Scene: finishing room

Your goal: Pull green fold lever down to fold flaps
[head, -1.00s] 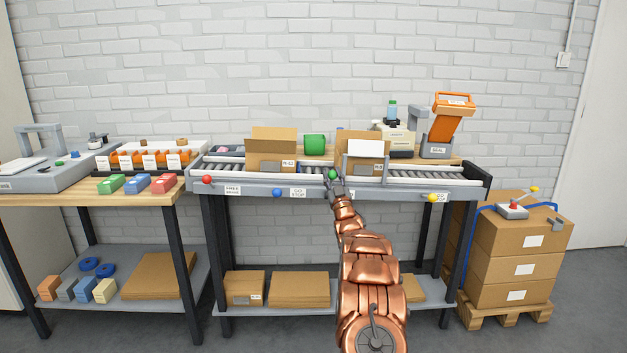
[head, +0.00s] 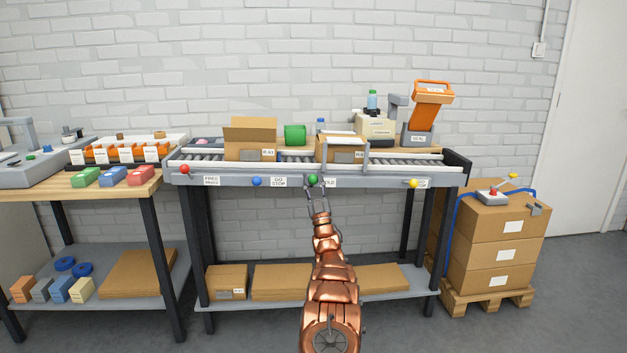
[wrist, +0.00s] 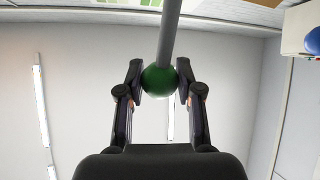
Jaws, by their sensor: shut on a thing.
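The green fold lever has a round green knob (head: 312,179) at the conveyor's front rail. In the wrist view the green knob (wrist: 160,81) sits between the two fingers at the end of a grey rod (wrist: 170,35). My gripper (head: 316,188) comes up from below and is shut on the knob; its fingers (wrist: 160,78) flank the ball in the wrist view. The right-hand carton (head: 328,155) stands on the rollers behind the lever, inside a grey frame (head: 366,155). Its top flaps look folded down, lying about level across the top.
An open carton (head: 250,151) stands left on the rollers, with a green object (head: 295,135) behind. Red (head: 185,169), blue (head: 257,181) and yellow (head: 413,183) knobs line the rail. Stacked cartons (head: 497,252) stand right. Flat cardboard (head: 296,281) lies on the lower shelf.

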